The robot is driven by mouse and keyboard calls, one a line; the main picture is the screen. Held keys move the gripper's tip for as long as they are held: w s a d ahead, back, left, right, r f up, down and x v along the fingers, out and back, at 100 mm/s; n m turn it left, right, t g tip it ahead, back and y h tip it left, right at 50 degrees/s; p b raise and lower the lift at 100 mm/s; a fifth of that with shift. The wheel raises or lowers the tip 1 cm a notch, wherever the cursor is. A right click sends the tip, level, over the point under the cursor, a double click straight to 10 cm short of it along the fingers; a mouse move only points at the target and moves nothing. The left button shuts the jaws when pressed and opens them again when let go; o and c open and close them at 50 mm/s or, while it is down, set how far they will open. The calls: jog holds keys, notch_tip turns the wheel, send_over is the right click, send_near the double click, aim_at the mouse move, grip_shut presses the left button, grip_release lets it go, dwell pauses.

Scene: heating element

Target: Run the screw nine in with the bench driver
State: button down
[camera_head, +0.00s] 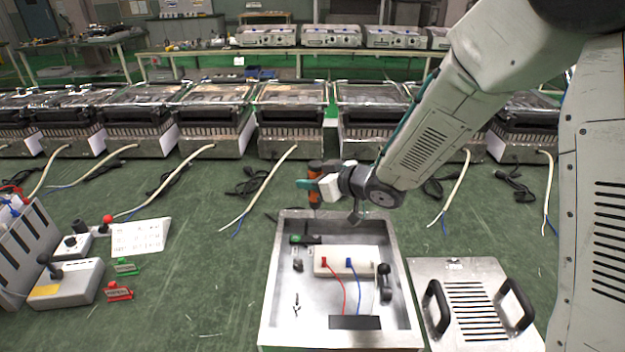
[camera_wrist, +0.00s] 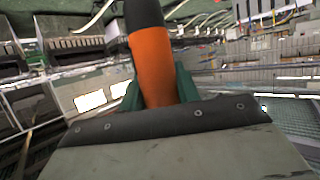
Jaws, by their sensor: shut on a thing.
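My gripper (camera_head: 312,184) is shut on an orange and black bench driver (camera_head: 315,196), held upright above the back edge of an open metal housing (camera_head: 272,300). In the wrist view the driver (camera_wrist: 153,62) sits between the green fingers of my gripper (camera_wrist: 160,88). Inside the housing is a white terminal block (camera_head: 335,262) with a red and a blue wire. The driver's tip is apart from the block. I cannot make out screw nine or any screw numbers.
A metal cover (camera_head: 462,275) with two black handles lies right of the housing. A control box with a lever (camera_head: 65,285), red and green tags and a white card (camera_head: 140,237) lie left. Several heater units with loose cables line the back.

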aim_at(313, 202)
jog(key=shift+f, duration=2.55)
jog(key=shift+d+f, duration=0.1)
jog(key=shift+f, duration=0.75)
dwell(0.4)
jog(key=shift+r, duration=2.5)
